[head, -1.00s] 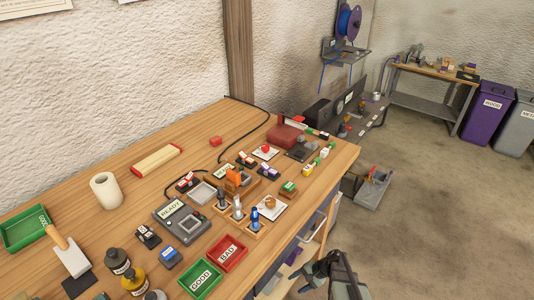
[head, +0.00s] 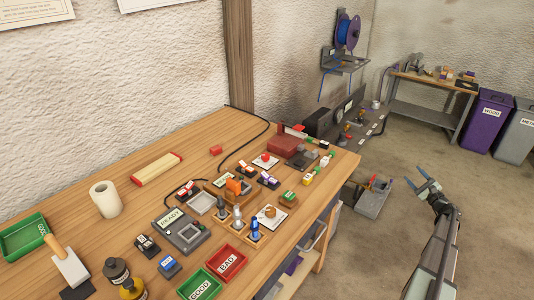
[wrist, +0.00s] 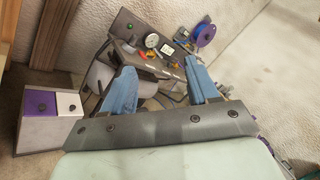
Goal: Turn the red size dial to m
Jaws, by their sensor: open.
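A dark machine (head: 352,107) with an upright panel stands beyond the far end of the wooden table in the head view. Small red parts (head: 348,137) show on its low front. In the wrist view, the panel (wrist: 129,27) carries a green light, a round white gauge (wrist: 151,41) and red and yellow parts (wrist: 146,54). I cannot tell which red part is the size dial, and no setting marks are readable. My gripper (head: 421,187) is open and empty, in the air right of the machine, apart from it. Its blue fingers frame the machine in the wrist view (wrist: 160,70).
The wooden table (head: 120,177) holds many small items, a red tray (head: 227,262) and a green tray. A grey bin (head: 373,198) stands on the floor below the machine. A blue spool (head: 347,28) hangs above it. Purple (head: 487,120) and grey bins stand right. Floor between is free.

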